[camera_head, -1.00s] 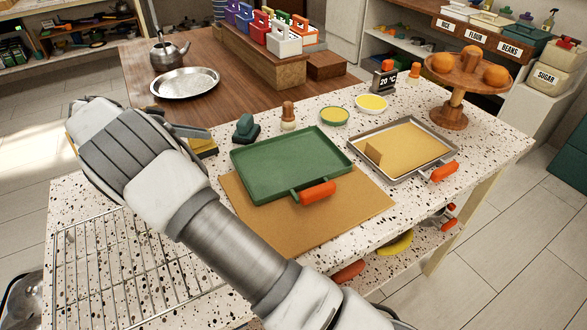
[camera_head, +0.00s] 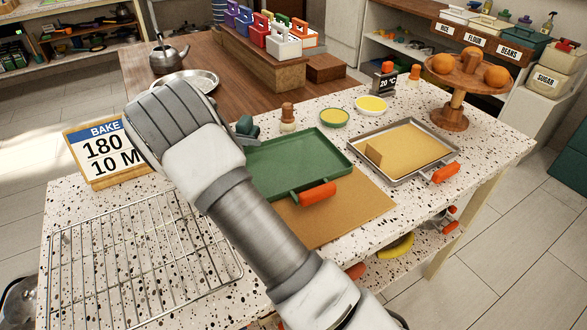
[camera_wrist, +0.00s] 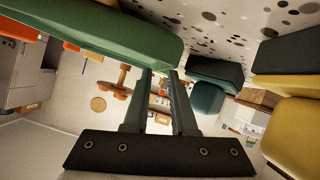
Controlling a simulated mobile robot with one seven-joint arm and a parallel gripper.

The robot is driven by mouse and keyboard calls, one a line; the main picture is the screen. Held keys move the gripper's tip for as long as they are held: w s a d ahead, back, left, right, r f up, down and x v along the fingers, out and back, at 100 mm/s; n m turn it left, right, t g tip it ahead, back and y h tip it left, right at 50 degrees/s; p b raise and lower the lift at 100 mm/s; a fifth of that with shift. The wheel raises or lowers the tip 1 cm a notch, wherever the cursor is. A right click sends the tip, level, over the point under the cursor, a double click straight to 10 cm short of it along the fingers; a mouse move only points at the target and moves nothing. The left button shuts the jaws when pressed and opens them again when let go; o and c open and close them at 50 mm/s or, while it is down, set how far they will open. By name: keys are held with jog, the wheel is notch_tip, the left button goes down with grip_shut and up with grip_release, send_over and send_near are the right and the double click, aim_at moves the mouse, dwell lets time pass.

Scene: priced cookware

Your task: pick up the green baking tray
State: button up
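The green baking tray (camera_head: 300,157) lies flat on a brown mat (camera_head: 345,210) on the speckled counter. Its orange handle (camera_head: 317,193) points to the front. In the wrist view the counter appears at the top, and the tray's green edge (camera_wrist: 95,28) fills the upper left. My gripper (camera_wrist: 161,76) has its two fingers apart with nothing between them, close beside the tray and not visibly gripping it.
A dark green object (camera_head: 246,128) and a wooden-topped shaker (camera_head: 288,118) stand behind the tray. A metal tray (camera_head: 408,180) with an orange handle lies to its right. A wire rack (camera_head: 140,250) and a bake sign (camera_head: 104,150) are on the left. An orange stand (camera_head: 452,112) is at the right.

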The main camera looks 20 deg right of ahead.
jog(key=x, duration=0.3)
jog(key=shift+d+f, duration=0.1)
jog(key=shift+d, duration=0.3)
grip_shut()
dwell(1.0)
